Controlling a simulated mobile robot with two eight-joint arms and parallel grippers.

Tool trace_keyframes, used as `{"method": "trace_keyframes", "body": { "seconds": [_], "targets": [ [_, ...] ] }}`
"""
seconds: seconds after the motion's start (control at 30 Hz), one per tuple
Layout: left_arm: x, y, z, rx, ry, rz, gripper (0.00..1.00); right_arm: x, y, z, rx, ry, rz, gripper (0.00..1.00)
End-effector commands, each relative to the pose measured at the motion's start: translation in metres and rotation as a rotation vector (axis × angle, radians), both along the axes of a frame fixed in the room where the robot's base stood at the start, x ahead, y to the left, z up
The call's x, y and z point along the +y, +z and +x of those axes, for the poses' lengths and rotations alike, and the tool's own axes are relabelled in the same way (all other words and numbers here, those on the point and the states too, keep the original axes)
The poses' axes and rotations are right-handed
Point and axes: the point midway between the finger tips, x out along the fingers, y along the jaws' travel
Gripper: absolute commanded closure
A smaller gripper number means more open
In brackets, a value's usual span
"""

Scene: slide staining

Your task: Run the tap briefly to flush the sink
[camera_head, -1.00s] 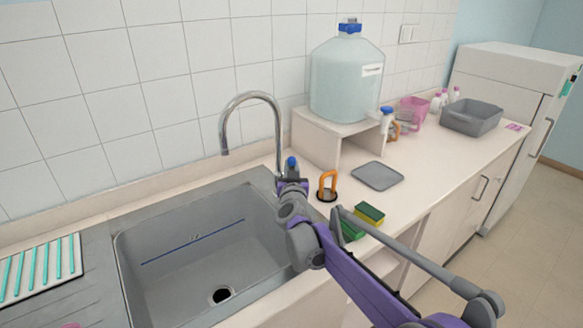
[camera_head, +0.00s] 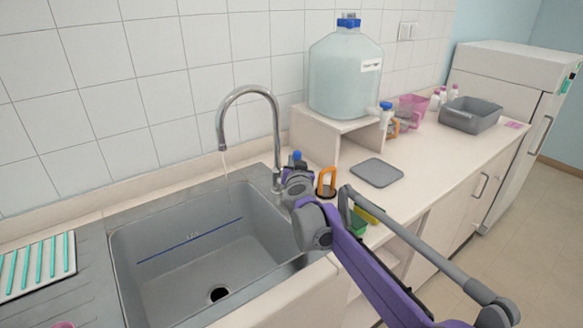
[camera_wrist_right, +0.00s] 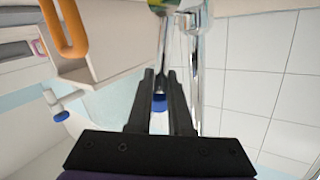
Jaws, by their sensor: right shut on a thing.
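The chrome tap (camera_head: 247,93) stands behind the sink, its curved spout over the basin. A thin stream of water (camera_head: 225,163) falls from the spout. The grey sink (camera_head: 190,262) has a blue line on its back wall and a dark drain (camera_head: 218,293). My right gripper (camera_wrist_right: 165,75) is at the tap's base, shut on the tap handle, whose blue part (camera_wrist_right: 159,103) shows between the fingers and also above my wrist in the head view (camera_head: 297,155). In the head view my wrist hides the fingertips. My left gripper is not in view.
An orange-handled item (camera_head: 326,183) and sponges (camera_head: 358,224) sit close beside my right arm. A large water jug (camera_head: 345,80) stands on a raised shelf (camera_head: 312,122). A grey plate (camera_head: 376,173) and grey bin (camera_head: 470,115) lie to the right. A striped rack (camera_head: 38,268) is at left.

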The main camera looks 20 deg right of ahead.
Motion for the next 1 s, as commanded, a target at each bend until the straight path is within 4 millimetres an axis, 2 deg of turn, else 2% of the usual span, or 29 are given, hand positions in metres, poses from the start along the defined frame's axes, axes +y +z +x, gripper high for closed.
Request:
{"method": "trace_keyframes", "body": {
  "seconds": [0.1,0.43,0.47,0.6,1.0],
  "targets": [
    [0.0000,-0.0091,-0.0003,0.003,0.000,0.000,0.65,-0.0051,-0.0006,0.0012,0.013,-0.003,0.035,1.00],
    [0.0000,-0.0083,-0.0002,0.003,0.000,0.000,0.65,-0.0051,0.0021,0.0014,0.015,-0.001,0.046,1.00],
    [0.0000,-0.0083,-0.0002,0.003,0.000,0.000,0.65,-0.0050,0.0021,0.0014,0.015,-0.001,0.046,0.78],
    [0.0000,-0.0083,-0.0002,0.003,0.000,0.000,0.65,-0.0048,0.0016,0.0013,0.016,-0.001,0.047,0.53],
    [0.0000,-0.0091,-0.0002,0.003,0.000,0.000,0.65,-0.0026,0.0015,-0.0049,0.016,0.001,0.048,0.53]
  ]
}}
